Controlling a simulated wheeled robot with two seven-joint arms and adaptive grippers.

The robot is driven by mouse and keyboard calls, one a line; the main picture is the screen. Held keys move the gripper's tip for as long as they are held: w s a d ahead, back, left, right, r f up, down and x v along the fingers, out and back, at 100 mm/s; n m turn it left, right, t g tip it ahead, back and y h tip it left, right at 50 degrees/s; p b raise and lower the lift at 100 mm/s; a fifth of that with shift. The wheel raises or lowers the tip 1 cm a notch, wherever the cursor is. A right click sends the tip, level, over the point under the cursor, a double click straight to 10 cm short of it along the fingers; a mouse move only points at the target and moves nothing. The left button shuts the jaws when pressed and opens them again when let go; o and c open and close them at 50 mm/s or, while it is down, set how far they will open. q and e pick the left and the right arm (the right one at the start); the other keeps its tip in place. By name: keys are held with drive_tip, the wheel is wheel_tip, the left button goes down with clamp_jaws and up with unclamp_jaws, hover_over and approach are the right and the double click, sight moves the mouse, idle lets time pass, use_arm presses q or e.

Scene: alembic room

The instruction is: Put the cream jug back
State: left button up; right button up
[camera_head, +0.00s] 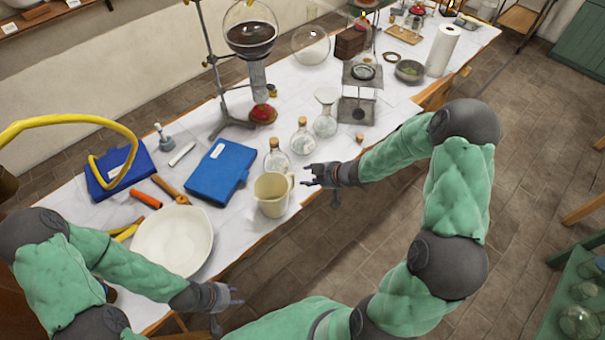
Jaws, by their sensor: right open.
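The cream jug (271,196) stands upright near the front edge of the white-covered table, its handle on the right side. My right gripper (308,176) is open just right of the jug, with its fingers pointing left toward the handle. I cannot tell whether a fingertip touches the handle. My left gripper (237,296) is low in the view, in front of the table edge and right of the white bowl. It is apart from the jug, and its finger gap is too small to make out.
A white bowl (173,240) and a blue case (221,171) lie left of the jug. Corked glass flasks (303,137) stand close behind it. A stand with a round flask of dark liquid (250,35) rises farther back.

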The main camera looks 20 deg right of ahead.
drive_tip(key=s+a+f+m+g, duration=0.3)
drive_tip(key=s+a+f, duration=0.4)
drive_tip(key=s, duration=0.4)
drive_tip(key=s+a+f+m+g, duration=0.4)
drive_tip(key=s+a+f, duration=0.4)
drive_tip(key=s+a, duration=0.2)
drive_tip(key=shift+s+f+m, duration=0.15)
drive_tip(key=shift+s+m, duration=0.3)
drive_tip(key=shift+m, duration=0.25)
